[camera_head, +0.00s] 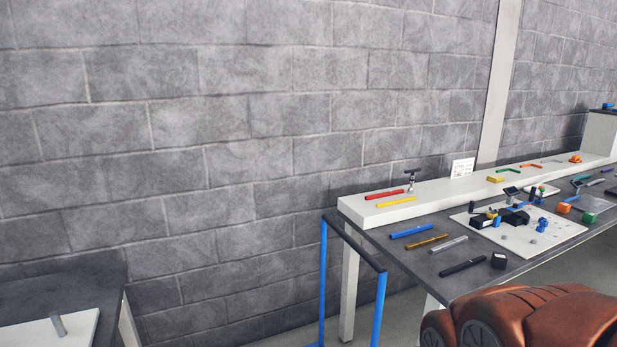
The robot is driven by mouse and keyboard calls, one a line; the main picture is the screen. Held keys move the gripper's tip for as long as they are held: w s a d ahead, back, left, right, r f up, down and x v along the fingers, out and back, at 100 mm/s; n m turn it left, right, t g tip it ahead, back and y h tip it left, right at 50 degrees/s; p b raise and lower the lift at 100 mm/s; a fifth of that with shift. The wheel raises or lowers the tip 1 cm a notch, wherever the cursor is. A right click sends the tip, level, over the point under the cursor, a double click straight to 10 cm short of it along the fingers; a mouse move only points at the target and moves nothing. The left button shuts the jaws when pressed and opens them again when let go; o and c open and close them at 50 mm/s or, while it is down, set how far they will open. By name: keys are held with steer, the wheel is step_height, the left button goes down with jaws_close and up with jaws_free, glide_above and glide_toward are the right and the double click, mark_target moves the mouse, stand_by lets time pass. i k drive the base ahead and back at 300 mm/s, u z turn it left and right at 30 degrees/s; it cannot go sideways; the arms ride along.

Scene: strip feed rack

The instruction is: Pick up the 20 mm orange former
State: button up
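Two small orange pieces show in the head view, and I cannot tell which is the 20 mm former. One orange piece (564,208) lies on the dark bench top at the far right, beside a green piece (588,217). The other orange piece (575,159) sits on the raised white shelf at the back right. Size marks are too small to read. My gripper is not in view.
The dark bench (405,262) has a white board (492,248) crowded with small blue and black parts. Coloured strips lie on the white shelf (345,203) and bench. A blue-legged frame (381,300) stands at its left end. A large brown object (540,318) blocks the lower right.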

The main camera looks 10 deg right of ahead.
mark_target(563, 207)
steer(key=k, duration=0.6)
steer(key=z, duration=0.6)
steer(key=i, duration=0.8)
steer(key=z, duration=0.6)
steer(key=i, duration=1.45)
steer(key=u, duration=0.35)
steer(key=k, duration=0.4)
steer(key=z, duration=1.8)
steer(key=i, duration=2)
steer(key=u, duration=0.55)
